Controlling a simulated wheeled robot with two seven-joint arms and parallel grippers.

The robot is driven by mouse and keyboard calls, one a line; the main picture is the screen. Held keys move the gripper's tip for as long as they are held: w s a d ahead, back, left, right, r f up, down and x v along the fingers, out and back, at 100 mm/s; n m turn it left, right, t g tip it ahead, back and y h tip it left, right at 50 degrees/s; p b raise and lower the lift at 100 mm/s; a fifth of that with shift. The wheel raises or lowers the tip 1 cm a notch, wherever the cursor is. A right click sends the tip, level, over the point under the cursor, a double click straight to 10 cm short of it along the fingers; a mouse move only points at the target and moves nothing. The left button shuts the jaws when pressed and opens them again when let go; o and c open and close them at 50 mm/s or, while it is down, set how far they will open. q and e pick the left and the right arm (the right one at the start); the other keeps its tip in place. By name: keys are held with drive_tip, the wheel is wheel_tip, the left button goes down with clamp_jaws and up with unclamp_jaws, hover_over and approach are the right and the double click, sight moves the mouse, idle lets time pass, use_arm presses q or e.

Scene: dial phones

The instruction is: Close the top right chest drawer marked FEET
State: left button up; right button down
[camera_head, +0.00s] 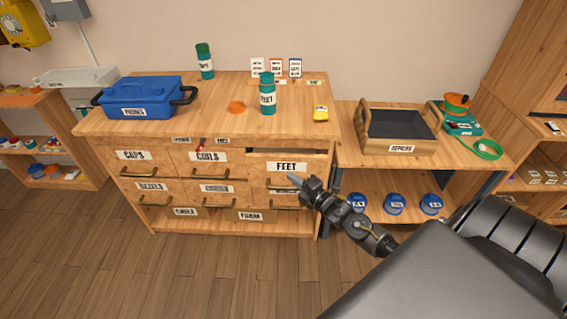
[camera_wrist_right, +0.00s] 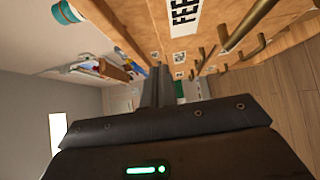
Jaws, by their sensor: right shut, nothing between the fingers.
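The chest's top right drawer, marked FEET (camera_head: 287,167), stands pulled out a little, with a dark gap visible above its front. Its FEET label also shows at the top of the right wrist view (camera_wrist_right: 185,16). My right gripper (camera_head: 294,179) is shut and empty, its tips in front of the drawer's lower front. I cannot tell whether they touch it. In the right wrist view the shut fingers (camera_wrist_right: 157,88) point along the chest front. My left gripper is not in view.
The chest top (camera_head: 215,105) holds a blue toolbox (camera_head: 135,95), green bottles and a yellow item (camera_head: 320,113). CAPS (camera_head: 133,156) and COILS (camera_head: 207,156) drawers sit to the left. A side bench (camera_head: 350,150) with a wooden crate (camera_head: 398,146) stands close on the right. The floor in front is clear.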

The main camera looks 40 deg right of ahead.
sight(283, 157)
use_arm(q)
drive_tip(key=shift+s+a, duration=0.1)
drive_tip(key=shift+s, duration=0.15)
use_arm(e)
drive_tip(key=shift+w+d, duration=0.3)
drive_tip(key=shift+w, duration=1.1)
drive_tip(key=shift+w+d, duration=0.25)
drive_tip(key=shift+w, duration=1.2)
drive_tip(key=shift+w+d, duration=0.3)
drive_tip(key=shift+w, duration=1.1)
